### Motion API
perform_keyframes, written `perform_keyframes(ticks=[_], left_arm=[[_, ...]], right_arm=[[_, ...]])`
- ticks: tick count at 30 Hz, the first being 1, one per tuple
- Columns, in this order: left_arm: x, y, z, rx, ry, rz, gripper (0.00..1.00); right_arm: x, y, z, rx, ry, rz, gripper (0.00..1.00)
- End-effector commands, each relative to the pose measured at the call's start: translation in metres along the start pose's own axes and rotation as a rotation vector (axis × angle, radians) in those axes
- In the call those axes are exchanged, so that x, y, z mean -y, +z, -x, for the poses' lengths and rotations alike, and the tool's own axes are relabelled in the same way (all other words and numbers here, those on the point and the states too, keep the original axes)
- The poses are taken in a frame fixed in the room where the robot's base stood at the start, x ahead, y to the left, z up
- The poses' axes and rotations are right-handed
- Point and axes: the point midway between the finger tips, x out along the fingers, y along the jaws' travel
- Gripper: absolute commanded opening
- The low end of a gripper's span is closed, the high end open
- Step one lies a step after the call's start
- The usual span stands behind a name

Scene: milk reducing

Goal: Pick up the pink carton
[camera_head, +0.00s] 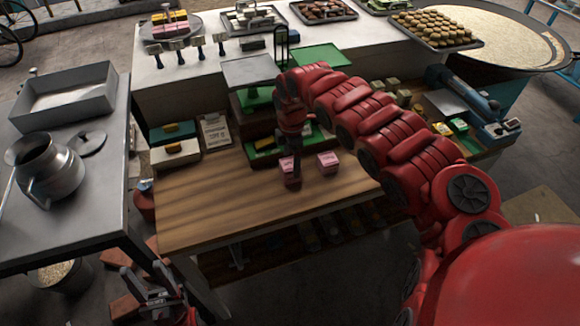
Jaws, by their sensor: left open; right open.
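Two small pink cartons stand on the wooden counter (215,200). The right pink carton (328,163) is in full view, with nothing touching it. The left pink carton (286,167) is partly hidden by my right gripper (292,178), which points down over it from the red arm. My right gripper is open; whether its fingers are around the carton or only in front of it I cannot tell. My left gripper (148,284) is open and empty, low at the bottom left, away from the counter and below its edge.
A green tray (310,146) and a grey-topped stand (249,70) are behind the cartons. A metal table (95,160) at left holds a metal jug (47,165) and a tray (67,97). The counter's left part is clear.

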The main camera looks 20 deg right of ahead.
Motion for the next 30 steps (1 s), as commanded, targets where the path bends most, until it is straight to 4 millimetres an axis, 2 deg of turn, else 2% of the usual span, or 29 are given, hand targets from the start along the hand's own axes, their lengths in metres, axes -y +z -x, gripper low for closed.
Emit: perform_keyframes(ticks=[5, 11, 15, 24, 26, 30], left_arm=[[0.000, -0.001, -0.007, 0.000, 0.000, 0.000, 0.50], [0.001, -0.004, -0.024, 0.000, 0.000, 0.000, 0.50], [0.001, -0.004, -0.026, 0.000, 0.000, 0.000, 0.50], [0.001, -0.004, -0.026, 0.000, 0.000, 0.000, 0.50], [0.001, -0.004, -0.026, 0.000, 0.000, 0.000, 0.50], [0.001, -0.004, -0.026, 0.000, 0.000, 0.000, 0.50]], right_arm=[[0.000, -0.002, -0.009, 0.000, -0.001, 0.002, 1.00], [-0.002, -0.006, -0.036, -0.002, -0.003, 0.003, 1.00], [-0.002, -0.005, -0.053, -0.002, -0.003, 0.001, 1.00], [-0.003, -0.002, -0.058, 0.002, 0.001, 0.000, 1.00], [-0.003, -0.002, -0.058, 0.001, 0.001, 0.000, 0.91], [-0.003, -0.003, -0.058, 0.001, 0.001, 0.000, 0.66]])
